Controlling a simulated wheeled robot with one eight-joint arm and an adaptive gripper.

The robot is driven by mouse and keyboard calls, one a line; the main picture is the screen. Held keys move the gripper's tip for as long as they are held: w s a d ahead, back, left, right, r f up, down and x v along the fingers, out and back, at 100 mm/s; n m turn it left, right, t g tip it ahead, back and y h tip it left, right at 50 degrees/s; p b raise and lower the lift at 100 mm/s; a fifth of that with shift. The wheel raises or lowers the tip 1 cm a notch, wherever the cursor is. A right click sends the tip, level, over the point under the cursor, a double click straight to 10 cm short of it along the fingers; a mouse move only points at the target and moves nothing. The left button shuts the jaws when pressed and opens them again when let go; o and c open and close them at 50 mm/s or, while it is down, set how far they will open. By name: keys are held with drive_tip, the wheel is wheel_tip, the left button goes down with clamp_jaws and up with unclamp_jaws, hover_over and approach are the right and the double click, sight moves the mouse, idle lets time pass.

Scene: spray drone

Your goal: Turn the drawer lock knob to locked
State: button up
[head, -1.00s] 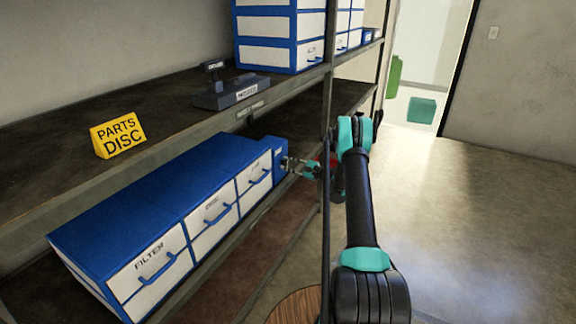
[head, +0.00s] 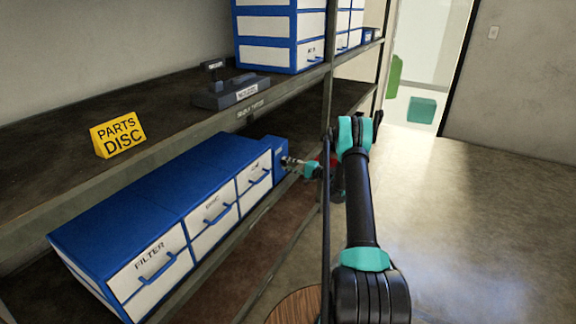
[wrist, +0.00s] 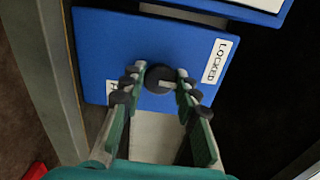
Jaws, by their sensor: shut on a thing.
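The dark round lock knob (wrist: 157,79) sits on a blue lock panel (wrist: 105,42) in the wrist view. A pale mark on the knob points roughly right, toward the side with the LOCKED label (wrist: 214,61). A second label (wrist: 117,94) on the left is mostly hidden by a finger. My gripper (wrist: 160,80) has its fingers on both sides of the knob, shut on it. In the head view my gripper (head: 289,162) meets the blue lock box (head: 280,153) at the far end of the drawer row; the knob is hidden there.
Blue and white drawers (head: 218,208), with FILTER nearest, line the lower shelf. A yellow PARTS DISC sign (head: 118,135) and a dark stand (head: 230,92) are on the shelf above. A shelf post (head: 330,75) stands close to my arm. The floor at right is clear.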

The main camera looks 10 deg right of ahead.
drive_tip(key=shift+s+n, duration=0.1)
drive_tip(key=shift+n, duration=0.3)
drive_tip(key=o, duration=1.2)
drive_tip(key=shift+c, duration=0.2)
drive_tip(key=v, duration=1.2)
